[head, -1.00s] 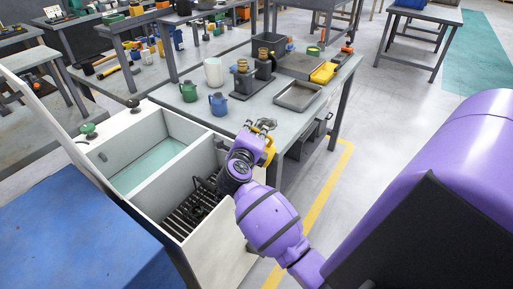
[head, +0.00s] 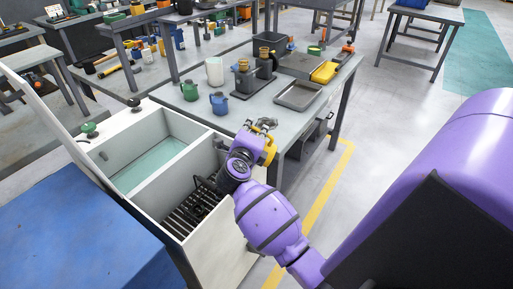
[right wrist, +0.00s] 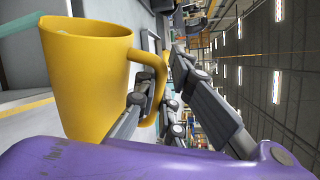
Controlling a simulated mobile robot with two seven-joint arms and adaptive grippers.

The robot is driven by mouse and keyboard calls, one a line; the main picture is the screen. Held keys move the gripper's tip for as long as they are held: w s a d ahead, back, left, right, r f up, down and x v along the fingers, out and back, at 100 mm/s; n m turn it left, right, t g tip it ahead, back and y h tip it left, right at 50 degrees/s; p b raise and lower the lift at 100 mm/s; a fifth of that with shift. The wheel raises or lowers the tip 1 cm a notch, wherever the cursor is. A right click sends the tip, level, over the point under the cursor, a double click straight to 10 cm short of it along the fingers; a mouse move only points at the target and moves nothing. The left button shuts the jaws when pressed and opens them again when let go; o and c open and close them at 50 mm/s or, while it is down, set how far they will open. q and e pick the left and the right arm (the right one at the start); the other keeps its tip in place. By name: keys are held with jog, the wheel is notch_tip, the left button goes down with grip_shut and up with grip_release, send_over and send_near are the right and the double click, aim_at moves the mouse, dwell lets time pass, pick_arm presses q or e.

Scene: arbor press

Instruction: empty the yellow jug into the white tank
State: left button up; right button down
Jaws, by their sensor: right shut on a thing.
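The yellow jug (head: 269,153) is held up near the right edge of the white tank (head: 147,230), partly hidden by my right gripper (head: 263,126). In the right wrist view the jug (right wrist: 85,85) fills the left side, and the right gripper (right wrist: 160,95) is shut on its handle. The tank is open, with a teal-floored compartment and a compartment with a dark grate. My left gripper is not in view.
A grey bench (head: 231,120) behind the tank holds a green jug (head: 189,91), a blue jug (head: 218,103), a white container (head: 214,71), presses (head: 245,80) and a metal tray (head: 298,95). A blue surface (head: 75,240) lies front left.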

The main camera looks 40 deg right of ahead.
jog(key=shift+w+a+f+n, duration=0.15)
jog(key=shift+w+a+n, duration=0.2)
jog(key=shift+w+n, duration=0.1)
dwell(0.6)
jog(key=shift+w+a+f+n+g, duration=0.3)
jog(key=shift+w+a+f+n, duration=0.1)
jog(key=shift+w+n, duration=0.1)
dwell(0.7)
jog(key=shift+w+a+f+n+h, duration=0.3)
jog(key=shift+w+a+f+n, duration=0.15)
jog(key=shift+w+n, duration=0.1)
dwell(0.6)
